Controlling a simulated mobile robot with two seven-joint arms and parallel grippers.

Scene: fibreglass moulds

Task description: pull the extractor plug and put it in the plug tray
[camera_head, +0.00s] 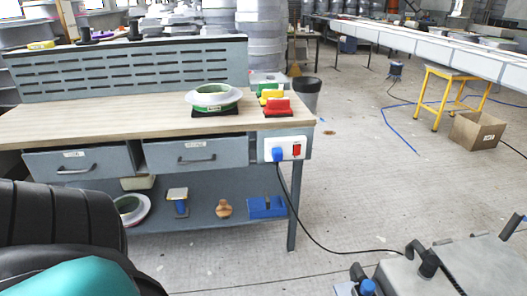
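A blue plug (277,154) sits in a white socket panel (297,148) on the right front end of the workbench. The panel also carries a red switch (297,150). A black cable (318,240) hangs from the plug and runs across the floor to the lower right. A blue tray-like holder (267,208) stands on the bench's lower shelf, below the socket. I cannot tell whether it is the plug tray; no readable label shows that. Neither of my grippers is in view.
The workbench top (120,116) holds a green-and-white round mould (213,95) and small red (278,108) and yellow (270,96) items. A grey machine (430,272) with black handles stands at the lower right. The floor right of the bench is mostly clear.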

